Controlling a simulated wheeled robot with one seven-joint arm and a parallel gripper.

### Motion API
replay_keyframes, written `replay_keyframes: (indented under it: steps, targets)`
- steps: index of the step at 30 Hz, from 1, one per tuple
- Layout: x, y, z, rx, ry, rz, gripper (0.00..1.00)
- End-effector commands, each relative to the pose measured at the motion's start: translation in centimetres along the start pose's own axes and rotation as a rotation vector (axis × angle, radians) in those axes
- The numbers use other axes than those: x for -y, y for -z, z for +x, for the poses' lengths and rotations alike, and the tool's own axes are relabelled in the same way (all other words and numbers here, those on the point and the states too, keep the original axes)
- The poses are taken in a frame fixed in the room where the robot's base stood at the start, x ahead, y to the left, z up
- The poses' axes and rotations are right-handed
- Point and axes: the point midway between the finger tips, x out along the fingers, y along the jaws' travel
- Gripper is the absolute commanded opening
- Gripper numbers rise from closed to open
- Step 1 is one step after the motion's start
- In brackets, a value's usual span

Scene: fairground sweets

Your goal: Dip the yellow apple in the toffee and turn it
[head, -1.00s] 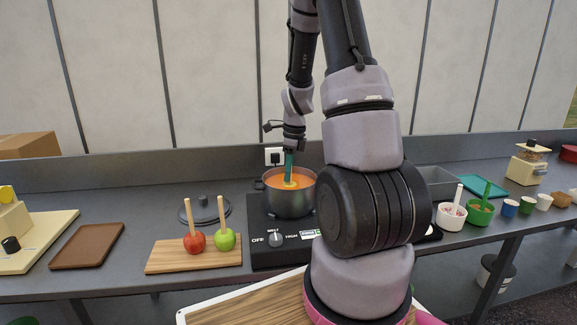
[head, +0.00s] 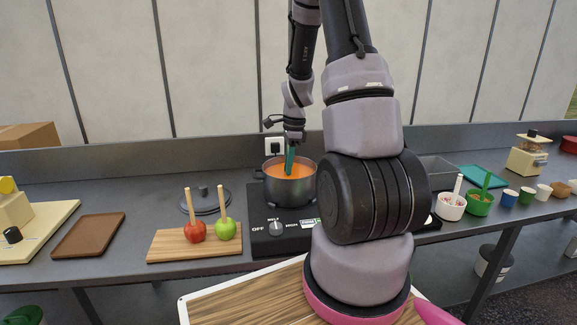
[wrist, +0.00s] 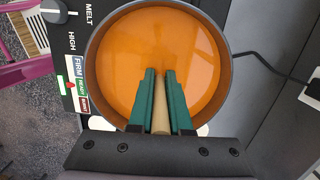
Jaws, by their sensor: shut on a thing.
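My gripper (wrist: 160,73) has green fingers shut on a pale wooden stick (wrist: 160,106). In the head view the gripper (head: 290,160) points down into a dark pot (head: 290,191) of orange toffee (head: 283,171). The wrist view looks down on the toffee (wrist: 190,60), with the fingertips over it inside the rim of the pot (wrist: 91,88). The stick's lower end meets the toffee. No yellow apple shows at the surface; any apple on the stick is hidden under the toffee.
The pot stands on a black hotplate with a knob (head: 275,228). To its left, a board (head: 165,247) holds a red apple (head: 195,231) and a green apple (head: 225,230) on sticks. A dark lid (head: 205,203) lies behind. Tubs and cups stand right.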

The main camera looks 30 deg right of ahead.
Motion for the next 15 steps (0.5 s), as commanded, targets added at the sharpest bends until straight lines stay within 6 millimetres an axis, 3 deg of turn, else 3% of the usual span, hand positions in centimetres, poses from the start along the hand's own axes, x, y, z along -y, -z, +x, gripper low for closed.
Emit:
replay_keyframes:
  steps: [5, 15]
  targets:
    - [0.06, 0.04, -0.02, 0.0, -0.012, -0.108, 0.0]
    - [0.04, 0.03, 0.01, 0.0, -0.066, -0.543, 0.0]
